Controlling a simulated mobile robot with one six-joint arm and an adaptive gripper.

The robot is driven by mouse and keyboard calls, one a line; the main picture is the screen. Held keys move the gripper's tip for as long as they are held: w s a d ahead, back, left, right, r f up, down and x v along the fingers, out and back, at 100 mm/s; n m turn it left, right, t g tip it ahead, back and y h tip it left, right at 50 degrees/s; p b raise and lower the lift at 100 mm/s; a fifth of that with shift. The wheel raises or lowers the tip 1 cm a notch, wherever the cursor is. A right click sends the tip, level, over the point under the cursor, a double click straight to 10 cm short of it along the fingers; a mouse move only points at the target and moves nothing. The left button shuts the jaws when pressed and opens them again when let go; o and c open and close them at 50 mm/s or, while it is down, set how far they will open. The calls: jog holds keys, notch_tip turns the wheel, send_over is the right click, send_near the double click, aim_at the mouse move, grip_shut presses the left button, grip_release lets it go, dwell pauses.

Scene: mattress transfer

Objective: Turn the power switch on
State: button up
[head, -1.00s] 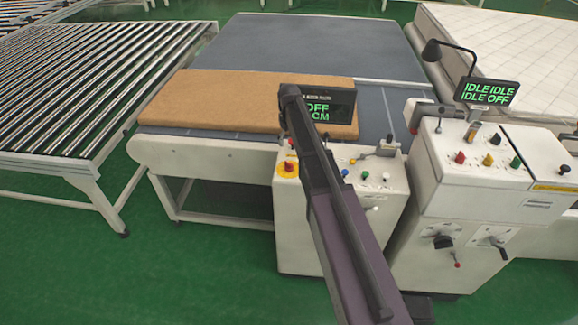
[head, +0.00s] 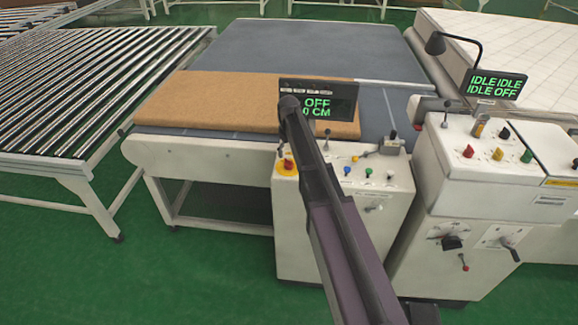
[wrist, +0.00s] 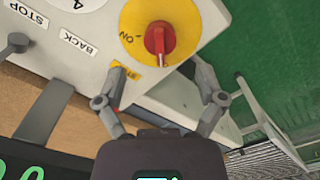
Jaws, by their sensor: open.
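The power switch is a red rotary knob (wrist: 158,42) on a round yellow plate marked ON, seen near the top of the wrist view. In the head view the same red knob (head: 288,163) sits at the left end of the white control box's top. My gripper (wrist: 160,70) is open, with its two fingers apart just short of the knob, one to each side of its lower end. Nothing is between the fingertips, and I cannot tell whether they touch the plate. In the head view my arm hides most of the gripper.
The display (head: 318,103) behind the switch reads OFF and 0 CM. Small coloured buttons and levers stand right of the switch on the control box (head: 300,235). A brown mattress slab (head: 200,100) lies behind. A second console (head: 480,185) stands to the right.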

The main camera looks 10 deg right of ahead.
aim_at(289, 160)
jog(key=shift+f+b, duration=2.3)
jog(key=shift+f, duration=0.25)
jog(key=c, duration=1.2)
